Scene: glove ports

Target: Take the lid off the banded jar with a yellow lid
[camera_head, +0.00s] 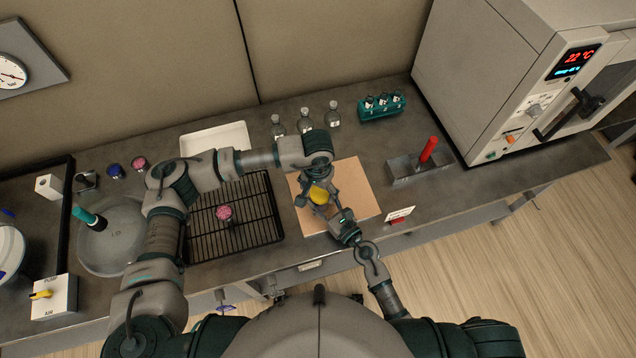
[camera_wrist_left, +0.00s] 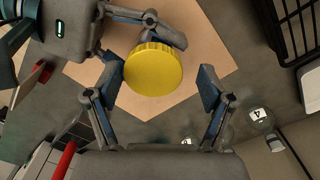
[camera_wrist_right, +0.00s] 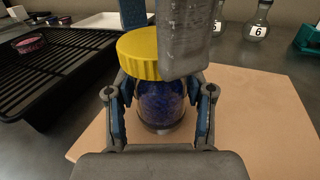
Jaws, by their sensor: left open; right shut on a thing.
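The jar (camera_wrist_right: 162,105) shows blue contents through clear walls and stands on a tan board (camera_head: 364,188). Its ridged yellow lid (camera_wrist_left: 153,70) sits on top; it also shows in the head view (camera_head: 319,195) and right wrist view (camera_wrist_right: 138,52). My right gripper (camera_wrist_right: 162,118) is shut on the jar body from the front, one finger on each side. My left gripper (camera_wrist_left: 163,84) is open over the lid, the lid between its fingers and closer to the left one in its own view. A left finger hides the lid's right part in the right wrist view.
A black wire rack (camera_head: 258,215) with a pink-topped item (camera_head: 224,212) is left of the board. Several flasks (camera_head: 305,122) and a teal rack (camera_head: 382,108) stand behind. A grey holder with a red handle (camera_head: 428,150) and an oven (camera_head: 500,75) are to the right.

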